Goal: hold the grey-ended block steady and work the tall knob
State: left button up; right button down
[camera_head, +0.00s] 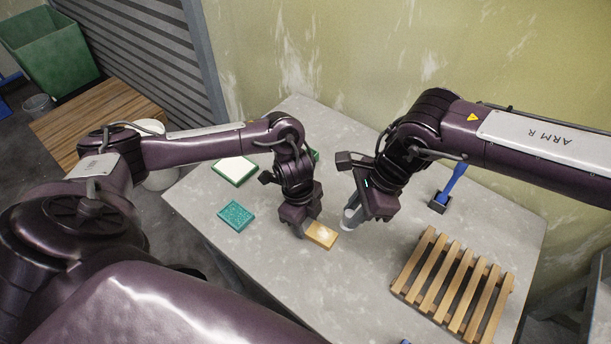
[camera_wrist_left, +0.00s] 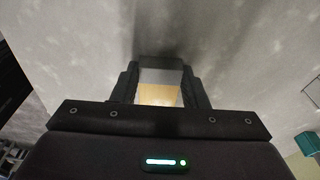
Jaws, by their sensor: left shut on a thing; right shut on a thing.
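The grey-ended block (camera_head: 320,235) has a yellow-orange body and lies low over the grey table. My left gripper (camera_head: 301,230) is shut on it. In the left wrist view the block's grey end (camera_wrist_left: 161,76) and yellow part (camera_wrist_left: 160,95) show between the fingers of my left gripper (camera_wrist_left: 160,88). My right gripper (camera_head: 362,217) is just right of the block, pointing down, shut on a pale grey round piece (camera_head: 350,218) that is partly hidden by the fingers. A tall blue upright handle (camera_head: 453,184) on a dark base stands apart, to the right; I cannot tell which piece is the tall knob.
A slatted wooden rack (camera_head: 455,285) lies at the table's right front.

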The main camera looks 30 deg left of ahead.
pick_arm(q)
jog(key=o, duration=1.4)
jog(key=shift+a+r, duration=0.3)
jog(key=shift+r, duration=1.65)
jog(key=shift+a+r, duration=0.3)
jog(key=shift+r, duration=1.7)
jog(key=shift+a+r, duration=0.3)
jog(key=shift+r, duration=1.65)
